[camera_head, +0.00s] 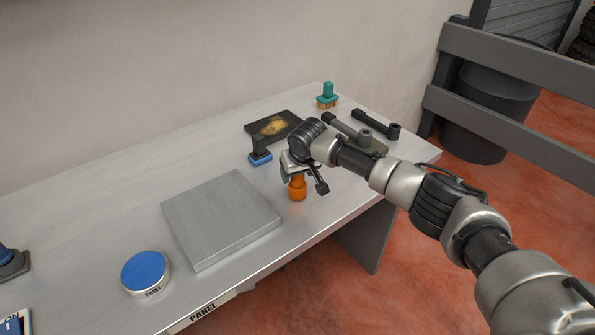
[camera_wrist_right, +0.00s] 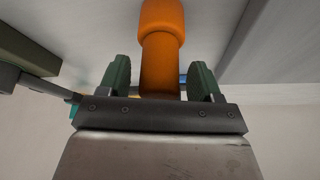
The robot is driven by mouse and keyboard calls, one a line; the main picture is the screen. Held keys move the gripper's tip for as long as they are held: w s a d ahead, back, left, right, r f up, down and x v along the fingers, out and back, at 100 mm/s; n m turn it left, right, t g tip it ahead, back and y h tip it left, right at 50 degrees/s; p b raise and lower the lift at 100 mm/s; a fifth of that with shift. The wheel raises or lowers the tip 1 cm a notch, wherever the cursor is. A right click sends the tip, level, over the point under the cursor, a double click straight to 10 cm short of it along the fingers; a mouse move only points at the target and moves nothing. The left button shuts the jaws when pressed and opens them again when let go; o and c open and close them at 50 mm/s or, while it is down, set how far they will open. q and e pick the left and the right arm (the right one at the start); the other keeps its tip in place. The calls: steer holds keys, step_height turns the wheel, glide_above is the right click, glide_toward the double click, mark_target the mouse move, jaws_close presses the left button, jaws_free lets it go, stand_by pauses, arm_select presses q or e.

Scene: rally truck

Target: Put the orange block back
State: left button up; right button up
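The orange block (camera_head: 297,188) is a rounded, stepped piece standing on the grey table near its front edge. My right gripper (camera_head: 290,172) is low over the table at the orange block and partly covers its top in the head view. In the right wrist view the orange block (camera_wrist_right: 161,62) stands between the two green fingers of my right gripper (camera_wrist_right: 160,80). A narrow gap shows on each side of it, so the fingers are open around it. My left gripper is not in view.
A blue-based tool (camera_head: 260,157), a dark tray (camera_head: 272,127), a teal-handled brush (camera_head: 327,97) and black-handled tools (camera_head: 377,125) stand behind. A grey rail (camera_head: 520,130) is at right.

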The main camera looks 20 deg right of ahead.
steer(key=shift+f+b, duration=0.1)
steer(key=shift+b, duration=0.2)
steer(key=b+v, duration=0.2)
steer(key=v, duration=0.9)
steer(key=shift+w, duration=0.25)
